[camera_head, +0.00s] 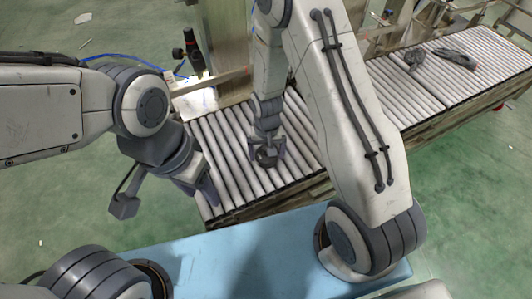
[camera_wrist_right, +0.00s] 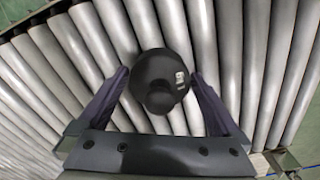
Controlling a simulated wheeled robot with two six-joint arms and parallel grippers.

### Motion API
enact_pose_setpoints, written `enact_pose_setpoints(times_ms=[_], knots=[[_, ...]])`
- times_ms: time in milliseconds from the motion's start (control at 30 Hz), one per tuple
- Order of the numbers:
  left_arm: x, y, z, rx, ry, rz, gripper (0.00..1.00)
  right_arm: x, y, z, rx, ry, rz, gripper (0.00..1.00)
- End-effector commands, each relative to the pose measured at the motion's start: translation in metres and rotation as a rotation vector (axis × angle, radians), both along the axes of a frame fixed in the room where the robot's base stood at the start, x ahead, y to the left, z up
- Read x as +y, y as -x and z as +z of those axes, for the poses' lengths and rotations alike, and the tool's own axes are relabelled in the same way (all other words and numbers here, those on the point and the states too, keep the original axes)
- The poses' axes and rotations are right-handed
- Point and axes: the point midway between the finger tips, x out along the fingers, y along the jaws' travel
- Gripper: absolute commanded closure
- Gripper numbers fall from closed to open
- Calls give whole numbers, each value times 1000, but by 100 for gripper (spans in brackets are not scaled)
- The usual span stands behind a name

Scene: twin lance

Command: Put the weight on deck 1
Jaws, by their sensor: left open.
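The weight (camera_head: 266,157) is a small dark round piece on the near roller conveyor. In the right wrist view the weight (camera_wrist_right: 160,78) shows as a dark disc with a small pale mark, between the two fingers. My right gripper (camera_head: 267,150) points down over it, fingers on either side and apparently just clear of it; it also shows in the right wrist view (camera_wrist_right: 160,85). My left gripper (camera_head: 165,205) is open and empty, left of the conveyor and above the floor. No label marks deck 1, so I cannot tell which surface it is.
The near roller conveyor (camera_head: 229,166) runs beside a blue surface (camera_head: 215,262). A second roller stretch (camera_head: 482,75) at the upper right carries a dark grey tool-like object (camera_head: 455,57) and a small dark part (camera_head: 413,57). A black-and-red bottle-like object (camera_head: 193,52) stands behind the near conveyor.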

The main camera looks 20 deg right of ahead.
Motion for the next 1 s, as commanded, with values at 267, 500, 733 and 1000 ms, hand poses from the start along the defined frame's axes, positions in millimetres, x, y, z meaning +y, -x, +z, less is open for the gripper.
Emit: enact_pose_setpoints(times_ms=[267,500,733,1000], knots=[[0,0,21,0,0,0,50,0,-1,41,-3,0,0,0],[0,0,44,0,0,0,50,0,-1,93,-3,0,0,0],[0,0,54,0,0,0,50,0,0,119,-1,0,0,0],[0,0,54,0,0,0,50,34,25,178,-21,-12,167,0]])
